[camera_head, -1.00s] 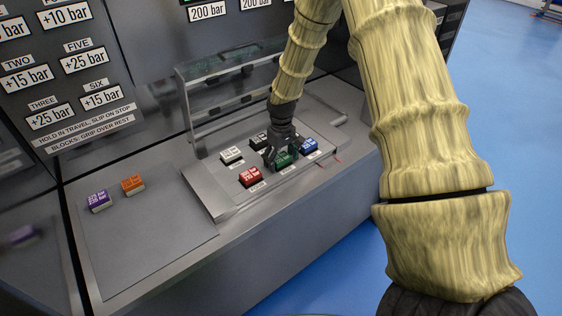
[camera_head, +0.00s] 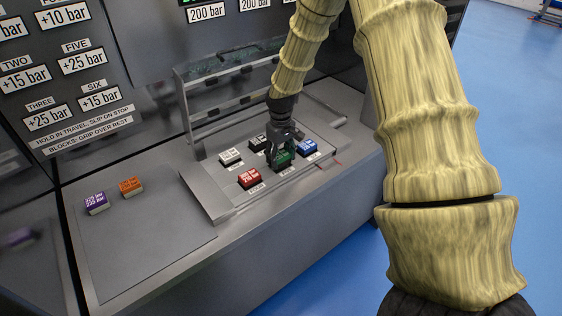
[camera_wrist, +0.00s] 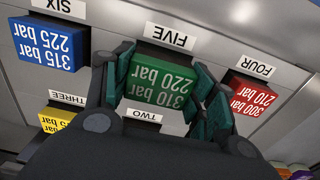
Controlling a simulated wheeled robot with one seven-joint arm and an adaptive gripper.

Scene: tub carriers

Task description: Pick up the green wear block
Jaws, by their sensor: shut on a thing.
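The green wear block (camera_head: 283,158) sits at the position labelled FIVE on the grey panel, between the red and blue blocks. In the wrist view the green block (camera_wrist: 160,77) reads "310 bar 220 bar". My gripper (camera_head: 281,150) is over it from above, with one finger on each side. In the wrist view my gripper (camera_wrist: 163,88) is shut on the block, its green pads against both sides. I cannot tell whether the block is clear of the panel.
The blue block (camera_head: 308,147) and red block (camera_head: 249,178) flank the green one closely. A white block (camera_head: 230,157) and black block (camera_head: 258,143) stand behind. A yellow block (camera_wrist: 54,120) shows in the wrist view. Purple (camera_head: 96,203) and orange (camera_head: 131,186) blocks lie left. A clear guard (camera_head: 225,72) stands behind.

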